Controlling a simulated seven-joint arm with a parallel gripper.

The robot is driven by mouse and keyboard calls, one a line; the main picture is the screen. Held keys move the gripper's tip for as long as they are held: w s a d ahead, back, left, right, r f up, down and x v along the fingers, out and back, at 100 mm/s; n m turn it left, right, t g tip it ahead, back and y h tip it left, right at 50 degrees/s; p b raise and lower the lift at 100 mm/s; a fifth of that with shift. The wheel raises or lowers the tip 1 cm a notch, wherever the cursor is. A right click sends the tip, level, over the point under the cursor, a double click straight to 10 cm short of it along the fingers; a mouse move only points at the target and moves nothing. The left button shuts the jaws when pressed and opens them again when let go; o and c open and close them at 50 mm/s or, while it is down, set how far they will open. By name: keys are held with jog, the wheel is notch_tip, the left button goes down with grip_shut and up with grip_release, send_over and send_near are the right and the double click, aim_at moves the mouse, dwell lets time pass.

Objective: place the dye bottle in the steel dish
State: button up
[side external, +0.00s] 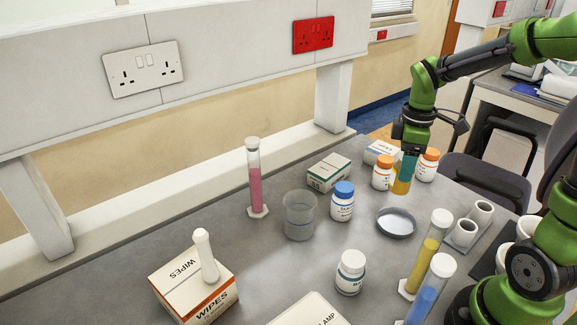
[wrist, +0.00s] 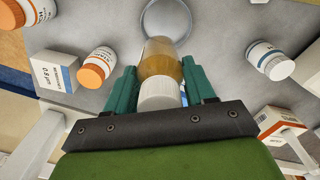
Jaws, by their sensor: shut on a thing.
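The dye bottle (wrist: 160,58) is amber with a white ribbed cap. My gripper (wrist: 161,86) is shut on it, with one teal finger on each side. In the side external view the bottle (side external: 401,183) hangs below my gripper (side external: 405,165), its cap hidden by the fingers. The steel dish (side external: 396,223) is a shallow round dish on the bench, in front of the bottle in that view. In the wrist view the dish (wrist: 166,5) shows partly at the top edge, beyond the bottle. I cannot tell how far the bottle is above the bench.
Orange-capped bottles (side external: 382,173) (side external: 427,165) stand close on both sides of the held bottle. A blue-capped bottle (side external: 342,202) stands left of the dish, and a yellow cylinder (side external: 426,252) stands in front of it. A holder with white rolls (side external: 466,232) lies to the right.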

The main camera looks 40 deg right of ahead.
jog(key=shift+s+a+f+n, duration=0.1)
jog(key=shift+s+f+n, duration=0.7)
jog(key=shift+s+f, duration=0.15)
send_over(396, 224)
jog(key=shift+f, duration=3.9)
jog(key=shift+f, duration=0.1)
jog(key=o, duration=1.2)
